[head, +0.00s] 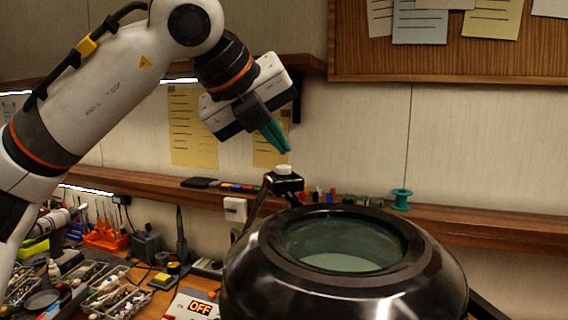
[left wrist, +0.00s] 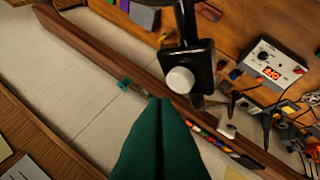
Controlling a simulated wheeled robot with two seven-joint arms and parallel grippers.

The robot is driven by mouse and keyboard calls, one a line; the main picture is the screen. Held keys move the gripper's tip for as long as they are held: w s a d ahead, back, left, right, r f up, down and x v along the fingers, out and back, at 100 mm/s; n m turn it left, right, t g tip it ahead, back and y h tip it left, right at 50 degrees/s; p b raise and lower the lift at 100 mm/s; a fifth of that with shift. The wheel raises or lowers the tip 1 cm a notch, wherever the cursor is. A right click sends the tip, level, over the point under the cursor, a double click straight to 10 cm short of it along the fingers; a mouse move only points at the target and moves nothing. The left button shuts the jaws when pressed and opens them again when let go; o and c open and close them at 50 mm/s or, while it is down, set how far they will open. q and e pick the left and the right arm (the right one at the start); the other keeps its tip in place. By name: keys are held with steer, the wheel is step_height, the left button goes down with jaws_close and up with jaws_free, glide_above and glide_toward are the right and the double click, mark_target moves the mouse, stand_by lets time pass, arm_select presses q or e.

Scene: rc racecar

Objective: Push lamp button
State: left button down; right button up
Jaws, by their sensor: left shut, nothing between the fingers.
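The lamp (head: 345,275) is a large glossy black round head with a glass window, in the lower middle of the head view. Its white round button (head: 283,169) sits on top of a small black box (head: 288,184) behind the lamp head. The button also shows in the left wrist view (left wrist: 180,80), just beyond the fingertips. My left gripper (head: 284,149), with green fingers, is shut and empty. It points down at the button from above, with a small gap in the head view. The green fingers (left wrist: 160,103) are together in the left wrist view. My right gripper is not in view.
A wooden shelf (head: 480,218) runs along the wall, with a teal spool (head: 401,199) and small items on it. A soldering station (head: 190,305) with a lit display and parts trays (head: 110,298) stand on the bench at lower left. A corkboard (head: 450,55) hangs above.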

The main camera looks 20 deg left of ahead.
mark_target(277, 176)
arm_select(q)
step_height(277, 176, up, 6)
steer(key=p, duration=0.4)
